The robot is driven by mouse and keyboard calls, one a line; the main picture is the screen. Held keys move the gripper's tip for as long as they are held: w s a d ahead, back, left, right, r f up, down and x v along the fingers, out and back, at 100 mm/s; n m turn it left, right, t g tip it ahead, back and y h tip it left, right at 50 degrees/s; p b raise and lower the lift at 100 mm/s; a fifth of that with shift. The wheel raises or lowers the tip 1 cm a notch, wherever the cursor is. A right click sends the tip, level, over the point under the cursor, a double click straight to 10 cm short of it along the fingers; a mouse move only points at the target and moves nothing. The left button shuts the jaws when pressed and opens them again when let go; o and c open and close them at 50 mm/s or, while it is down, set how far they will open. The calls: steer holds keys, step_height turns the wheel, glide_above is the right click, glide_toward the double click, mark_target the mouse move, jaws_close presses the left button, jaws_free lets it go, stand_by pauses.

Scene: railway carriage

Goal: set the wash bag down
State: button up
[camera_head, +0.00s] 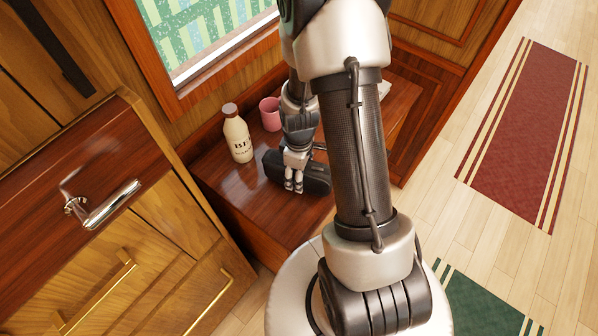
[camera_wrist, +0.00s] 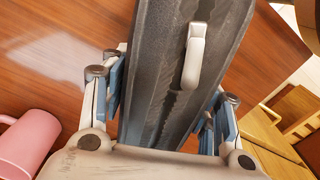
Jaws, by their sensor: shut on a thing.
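The wash bag (camera_head: 314,181) is dark grey, with a zip along its top and a pale zip pull, seen close up in the wrist view (camera_wrist: 160,110). My gripper (camera_head: 293,183) is shut on the wash bag, one finger on each side of it; the fingers also show in the wrist view (camera_wrist: 165,105). The bag is at the wooden table (camera_head: 229,199), in front of the window. I cannot tell whether its underside touches the tabletop. My arm hides part of the table to the right of the bag.
A cream bottle (camera_head: 238,138) with a dark cap stands left of the bag. A pink mug (camera_head: 270,114) stands behind, and shows at lower left in the wrist view (camera_wrist: 28,142). The table's front left is clear. A wooden cabinet (camera_head: 160,237) with a tap (camera_head: 108,207) is at the left.

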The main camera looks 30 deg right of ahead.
steer(key=shift+f, duration=0.2)
stand_by(0.3)
steer(key=o, duration=1.4)
steer(key=shift+o, duration=0.2)
step_height(320, 180, up, 12)
steer(key=shift+c, duration=0.5)
jaws_close()
stand_by(0.3)
stand_by(1.1)
